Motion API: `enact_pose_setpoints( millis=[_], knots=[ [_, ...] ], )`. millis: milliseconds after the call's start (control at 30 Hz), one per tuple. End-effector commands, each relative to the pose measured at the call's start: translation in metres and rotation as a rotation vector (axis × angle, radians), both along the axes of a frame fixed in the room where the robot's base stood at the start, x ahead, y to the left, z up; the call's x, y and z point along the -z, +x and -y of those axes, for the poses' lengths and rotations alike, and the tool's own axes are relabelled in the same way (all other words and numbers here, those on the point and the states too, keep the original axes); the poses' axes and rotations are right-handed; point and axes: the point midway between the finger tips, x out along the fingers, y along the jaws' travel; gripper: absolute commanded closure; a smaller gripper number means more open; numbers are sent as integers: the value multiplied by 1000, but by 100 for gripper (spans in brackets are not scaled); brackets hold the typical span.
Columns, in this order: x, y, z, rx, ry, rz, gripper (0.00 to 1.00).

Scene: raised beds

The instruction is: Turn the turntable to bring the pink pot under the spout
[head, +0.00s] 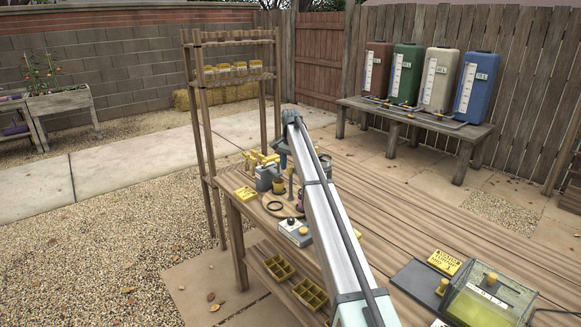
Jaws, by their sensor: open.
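The turntable (270,199) is a round wooden disc near the far left end of the workbench, partly hidden by my arm. A yellow pot (279,185) stands at its back. The pink pot (299,200) shows as a small pink-purple sliver at its right side, beside my arm. A grey dispenser-like body (265,178) stands behind the disc; I cannot make out its spout clearly. My gripper (283,161) hangs at the end of the arm, above the back of the turntable. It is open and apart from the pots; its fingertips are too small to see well.
A dark ring (275,205) lies at the disc's front left. A grey control box (295,232) stands close in front. A yellow sign (246,193) lies to the left. A clear-lidded green box (490,298) is at the near right. The bench middle is bare (420,225).

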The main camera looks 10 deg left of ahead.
Motion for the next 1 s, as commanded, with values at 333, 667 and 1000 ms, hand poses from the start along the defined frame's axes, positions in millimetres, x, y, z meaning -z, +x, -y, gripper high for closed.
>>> enact_pose_setpoints(
  millis=[333,667,1000],
  knots=[
    [-8,0,0,0,1,1,37],
    [-66,1,-1,0,0,1,37],
    [-121,1,0,0,0,1,37]
  ],
)
